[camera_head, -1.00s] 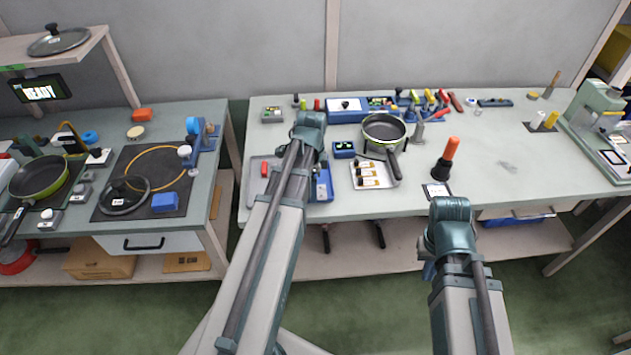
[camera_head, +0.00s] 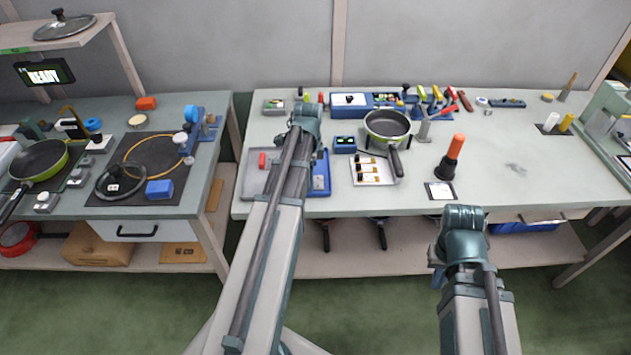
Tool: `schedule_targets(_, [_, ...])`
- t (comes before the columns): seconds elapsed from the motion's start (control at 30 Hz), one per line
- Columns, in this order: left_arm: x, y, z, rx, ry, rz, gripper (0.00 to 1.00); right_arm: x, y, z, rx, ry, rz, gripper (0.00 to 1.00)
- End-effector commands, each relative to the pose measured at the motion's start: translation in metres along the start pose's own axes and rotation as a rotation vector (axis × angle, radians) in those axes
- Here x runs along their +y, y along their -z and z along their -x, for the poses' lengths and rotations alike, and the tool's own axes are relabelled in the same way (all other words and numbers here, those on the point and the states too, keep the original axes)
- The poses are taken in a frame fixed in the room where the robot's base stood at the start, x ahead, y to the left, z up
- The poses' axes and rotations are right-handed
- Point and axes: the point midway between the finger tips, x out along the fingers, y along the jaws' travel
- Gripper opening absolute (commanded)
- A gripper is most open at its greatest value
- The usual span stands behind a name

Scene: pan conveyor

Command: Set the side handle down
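I cannot pick out the side handle for certain. A green-rimmed dark pan (camera_head: 386,124) stands on the right bench, its long handle pointing toward the front edge. A pale tray (camera_head: 360,182) in front of it holds several small dark pieces with labels. My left arm reaches over the bench's left part. Its wrist is left of the pan, and its fingers are hidden behind the arm. My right gripper (camera_head: 438,262) is before the bench's front edge, below the orange-handled tool. Its fingers are mostly hidden by the wrist, so its opening and any load do not show.
The orange-handled tool (camera_head: 453,152) stands upright near the front edge. A grey tray (camera_head: 250,182) and blue tray (camera_head: 320,180) lie under my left arm. Tools line the bench's back. The right bench's middle is largely clear. A left counter (camera_head: 205,130) holds another pan (camera_head: 40,158) and a lid.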

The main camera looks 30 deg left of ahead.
Motion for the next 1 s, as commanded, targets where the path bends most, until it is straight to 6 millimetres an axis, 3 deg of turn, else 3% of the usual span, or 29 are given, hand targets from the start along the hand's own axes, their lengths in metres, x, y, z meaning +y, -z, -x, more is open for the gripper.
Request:
schedule_targets(0.33, [0.0, 0.0, -0.003, 0.0, 0.0, 0.001, 0.17, -0.001, 0.0, -0.003, 0.0, 0.0, 0.0, 0.0])
schedule_targets(0.37, [0.0, 0.0, -0.002, 0.0, 0.0, 0.001, 0.79, 0.0, 0.0, -0.002, 0.0, 0.0, 0.0, 0.0])
schedule_targets(0.4, [0.0, 0.0, -0.001, 0.0, 0.0, 0.001, 0.86, 0.0, 0.0, -0.001, 0.0, 0.0, 0.0, 0.0])
schedule_targets(0.77, [0.0, 0.0, 0.0, 0.0, 0.0, 0.001, 0.86, 0.0, 0.0, 0.0, 0.0, 0.0, 0.0, 0.0])
schedule_targets(1.0, [0.0, 0.0, 0.014, 0.0, 0.0, 0.001, 0.86, 0.001, -0.001, 0.014, 0.0, 0.0, 0.0, 0.0])
